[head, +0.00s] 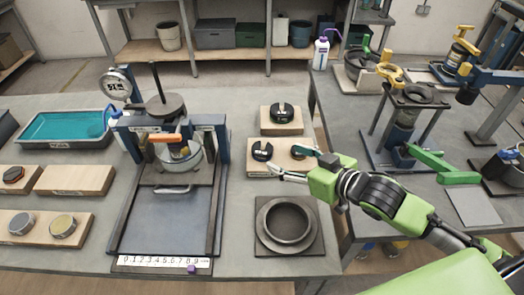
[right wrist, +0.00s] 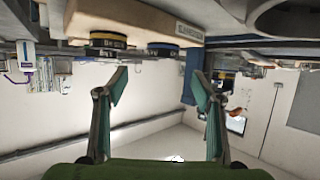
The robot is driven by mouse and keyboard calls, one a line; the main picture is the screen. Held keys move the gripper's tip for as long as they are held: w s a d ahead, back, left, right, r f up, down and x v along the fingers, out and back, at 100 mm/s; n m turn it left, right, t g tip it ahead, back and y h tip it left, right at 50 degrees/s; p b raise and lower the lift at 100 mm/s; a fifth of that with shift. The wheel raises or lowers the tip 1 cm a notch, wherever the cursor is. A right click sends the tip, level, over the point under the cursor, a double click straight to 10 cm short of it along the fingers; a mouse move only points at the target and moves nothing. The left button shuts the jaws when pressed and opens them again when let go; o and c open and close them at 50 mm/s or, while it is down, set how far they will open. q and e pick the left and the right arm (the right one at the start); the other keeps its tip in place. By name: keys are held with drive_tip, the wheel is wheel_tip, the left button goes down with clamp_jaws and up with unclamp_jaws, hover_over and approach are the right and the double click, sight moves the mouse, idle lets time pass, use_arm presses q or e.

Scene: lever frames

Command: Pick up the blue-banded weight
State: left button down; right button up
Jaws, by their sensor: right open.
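The blue-banded weight (head: 262,151) is a dark, round slotted weight on the left part of a wooden board (head: 267,170), right of the press. In the right wrist view the blue band (right wrist: 162,48) shows at the top, seen upside down, beyond the fingertips. My right gripper (head: 292,164) reaches in from the right, over the board's right part. Its fingers (right wrist: 158,82) are spread wide with nothing between them. The gripper is right of the blue-banded weight and apart from it. My left gripper is out of view.
A round dish (head: 287,222) on a dark plate is in front. The press (head: 170,135) stands left.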

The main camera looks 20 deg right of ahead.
sight(266, 150)
drive_tip(key=x, duration=0.4)
drive_tip(key=p+x, duration=0.1)
drive_tip(key=x, duration=0.3)
drive_tip(key=shift+a, duration=0.2)
drive_tip(key=shift+w+a+f, duration=0.15)
drive_tip(key=shift+w+f, duration=0.15)
drive_tip(key=shift+w, duration=0.1)
drive_tip(key=c, duration=1.4)
drive_tip(key=shift+r, duration=0.15)
drive_tip(key=shift+c, duration=0.5)
